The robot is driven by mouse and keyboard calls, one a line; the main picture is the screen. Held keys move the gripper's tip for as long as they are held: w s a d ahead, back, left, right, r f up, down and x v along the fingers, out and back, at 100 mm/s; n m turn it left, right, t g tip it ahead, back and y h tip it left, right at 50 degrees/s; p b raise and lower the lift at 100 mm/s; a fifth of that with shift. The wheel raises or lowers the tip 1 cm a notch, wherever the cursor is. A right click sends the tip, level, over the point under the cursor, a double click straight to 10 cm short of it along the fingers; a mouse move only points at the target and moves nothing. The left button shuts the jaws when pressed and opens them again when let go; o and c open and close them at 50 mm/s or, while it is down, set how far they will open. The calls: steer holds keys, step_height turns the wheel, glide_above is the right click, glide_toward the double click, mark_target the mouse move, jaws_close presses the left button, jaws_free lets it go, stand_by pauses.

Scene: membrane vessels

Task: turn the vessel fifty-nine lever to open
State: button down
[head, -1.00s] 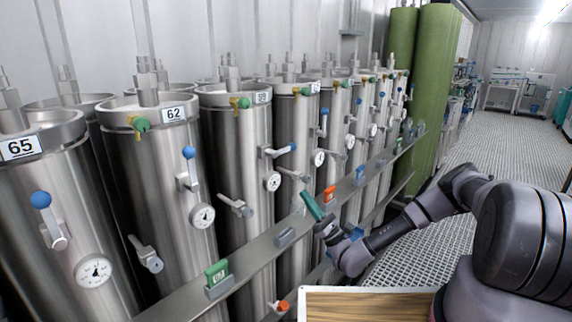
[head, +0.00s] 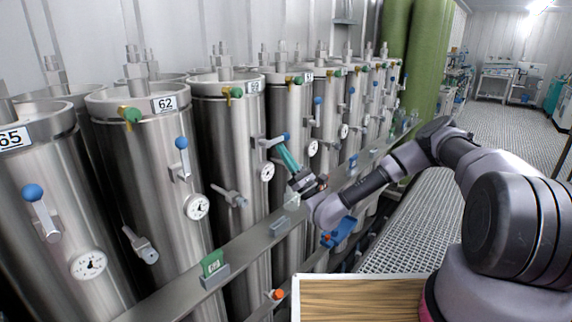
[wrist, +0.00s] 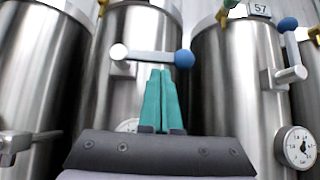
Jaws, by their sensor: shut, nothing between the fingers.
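Vessel fifty-nine (head: 226,150) is a steel cylinder whose 59 label (head: 255,86) faces me. Its lever (head: 268,141) lies about horizontal, with a blue knob (head: 286,136) at its right end. In the wrist view the lever (wrist: 150,56) crosses the middle vessel, its pivot at left and knob (wrist: 184,59) at right. My gripper (head: 281,148) has teal fingers, shut and empty. In the wrist view the fingertips (wrist: 160,72) are just below the lever bar, left of the knob; whether they touch it I cannot tell.
Vessel 62 (head: 150,180) stands left with its lever upright; vessel 57 (wrist: 225,100) stands right in the wrist view. A metal rail (head: 245,243) runs before the vessels, bearing a green tag (head: 212,263). A gauge (head: 267,172) sits under the lever. A grated walkway lies right.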

mark_target(286, 135)
steer(key=shift+w+d+r+n+g+y, duration=0.1)
steer(key=shift+r+n+g+y, duration=0.2)
steer(key=shift+n+g+y, duration=0.4)
steer(key=shift+w+d+r+n+g+y, duration=0.1)
steer(key=shift+r+n+g+y, duration=0.25)
steer(key=shift+n+g, duration=0.6)
steer(key=n+g, duration=0.1)
steer(key=n, duration=0.1)
steer(key=r+n+g+y, duration=0.1)
steer(key=n+g, duration=0.2)
steer(key=n, duration=0.1)
steer(key=shift+w+d+r+g+y, duration=0.15)
steer(key=shift+w+r+g+y, duration=0.1)
steer(key=shift+g+y, duration=0.1)
step_height(286, 135, up, 2)
steer(key=n+g, duration=0.4)
steer(key=n, duration=0.1)
steer(key=n+g, duration=0.3)
steer(key=shift+r+h, duration=0.25)
steer(key=shift+h, duration=0.15)
steer(key=shift+s+a+r+n+g+h, duration=0.35)
steer(key=shift+r+n+g+h, duration=0.35)
steer(key=shift+n+h, duration=0.7)
steer(key=shift+s+a+r+n+g+h, duration=0.3)
steer(key=shift+s+r+n+g+h, duration=0.35)
steer(key=shift+n, duration=1.25)
steer(key=shift+s+a+r+n+g+h, duration=0.25)
steer(key=shift+r+n+g+h, duration=0.45)
steer(key=shift+n+h, duration=0.75)
steer(key=shift+r, duration=0.15)
